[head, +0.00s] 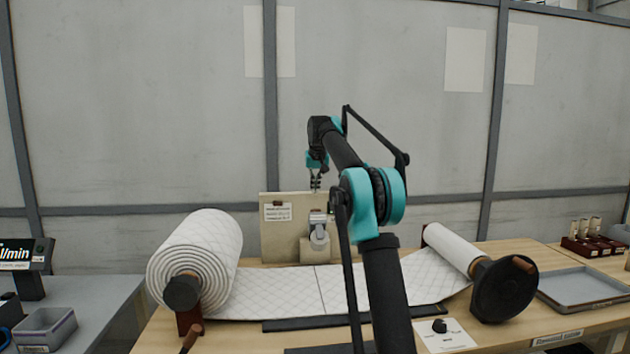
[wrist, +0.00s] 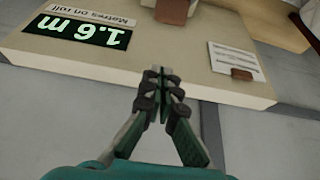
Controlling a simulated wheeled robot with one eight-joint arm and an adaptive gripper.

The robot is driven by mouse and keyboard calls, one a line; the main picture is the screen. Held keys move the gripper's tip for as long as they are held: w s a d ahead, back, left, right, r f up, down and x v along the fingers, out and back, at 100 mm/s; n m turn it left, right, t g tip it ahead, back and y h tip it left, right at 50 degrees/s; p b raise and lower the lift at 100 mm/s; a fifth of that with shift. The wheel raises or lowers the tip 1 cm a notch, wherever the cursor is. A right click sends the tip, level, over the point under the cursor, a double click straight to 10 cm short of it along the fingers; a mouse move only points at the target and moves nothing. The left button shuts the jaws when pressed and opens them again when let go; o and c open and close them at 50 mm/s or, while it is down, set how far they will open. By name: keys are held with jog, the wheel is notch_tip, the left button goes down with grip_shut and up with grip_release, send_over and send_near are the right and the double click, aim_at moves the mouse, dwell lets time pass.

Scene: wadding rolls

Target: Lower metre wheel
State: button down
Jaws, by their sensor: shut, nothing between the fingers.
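The metre wheel (head: 319,236) is a grey wheel on a pale bracket, mounted at the front of a beige panel (head: 290,247) behind the quilted wadding (head: 290,289). From here I cannot tell whether it touches the wadding. My gripper (head: 315,187) is above the panel's top edge, over the wheel unit and apart from it. In the wrist view my gripper (wrist: 160,76) is shut and empty, with its fingertips together in front of the panel (wrist: 150,62). A display (wrist: 78,30) on the panel reads 1.6 m, upside down. The wheel itself is not clearly visible there.
A thick wadding roll (head: 198,259) stands at left and a thinner roll (head: 452,247) with a black disc (head: 503,290) at right. A control plate with a black knob (head: 439,326) lies in front. A grey tray (head: 582,287) is at far right. My arm hides part of the wadding.

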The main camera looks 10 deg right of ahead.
jog(key=x, duration=0.3)
jog(key=shift+w+f, duration=0.15)
jog(key=shift+f, duration=0.15)
jog(key=shift+s+f, duration=0.25)
jog(key=shift+s, duration=0.25)
jog(key=shift+s+f, duration=0.25)
jog(key=shift+s, duration=0.25)
jog(key=shift+s+f, duration=0.6)
jog(key=shift+f, duration=0.05)
jog(key=shift+s, duration=0.2)
